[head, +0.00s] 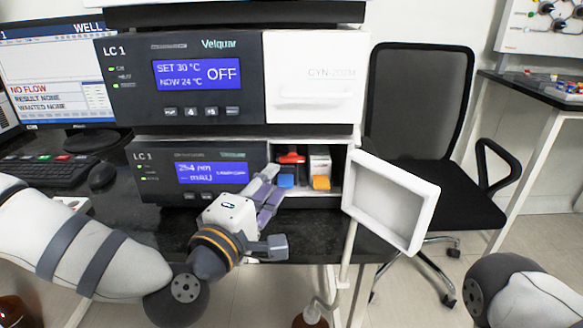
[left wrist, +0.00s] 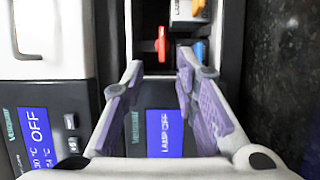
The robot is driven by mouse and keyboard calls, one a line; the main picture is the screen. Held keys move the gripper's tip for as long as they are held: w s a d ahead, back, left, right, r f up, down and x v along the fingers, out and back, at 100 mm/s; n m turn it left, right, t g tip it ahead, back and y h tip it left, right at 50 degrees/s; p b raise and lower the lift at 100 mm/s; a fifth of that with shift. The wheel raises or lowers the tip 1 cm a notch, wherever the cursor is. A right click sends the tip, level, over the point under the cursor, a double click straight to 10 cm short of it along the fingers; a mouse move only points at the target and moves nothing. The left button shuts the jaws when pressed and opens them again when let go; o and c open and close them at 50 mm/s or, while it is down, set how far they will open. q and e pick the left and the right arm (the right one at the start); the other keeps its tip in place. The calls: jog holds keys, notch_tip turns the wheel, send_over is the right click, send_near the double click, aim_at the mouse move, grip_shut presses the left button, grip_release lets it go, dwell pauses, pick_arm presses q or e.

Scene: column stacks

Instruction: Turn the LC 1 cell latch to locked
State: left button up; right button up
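A red latch lever (head: 291,158) sits inside the open bay of the lower LC 1 module (head: 160,172), at the upper left of the bay. It lies roughly sideways in the head view. In the left wrist view the red lever (left wrist: 161,45) shows ahead, between the fingertips in the picture. My left gripper (head: 272,182) is open and empty, in front of the lower module and just left of the bay. Its spread fingers (left wrist: 158,66) also show in the left wrist view, apparently short of the lever. My right gripper is out of view; only part of that arm shows.
The white bay door (head: 428,208) hangs open at the right of the bay. Blue (head: 286,181) and orange (head: 321,183) parts sit beneath the lever and to its right. The upper LC 1 module (head: 130,100) is directly above. A chair (head: 425,110) stands to the right.

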aim_at(291, 161)
pick_arm(q)
jog(key=x, duration=0.7)
jog(key=shift+w+d+f, duration=0.1)
jog(key=shift+w+d, duration=0.1)
jog(key=shift+w, duration=0.15)
grip_shut()
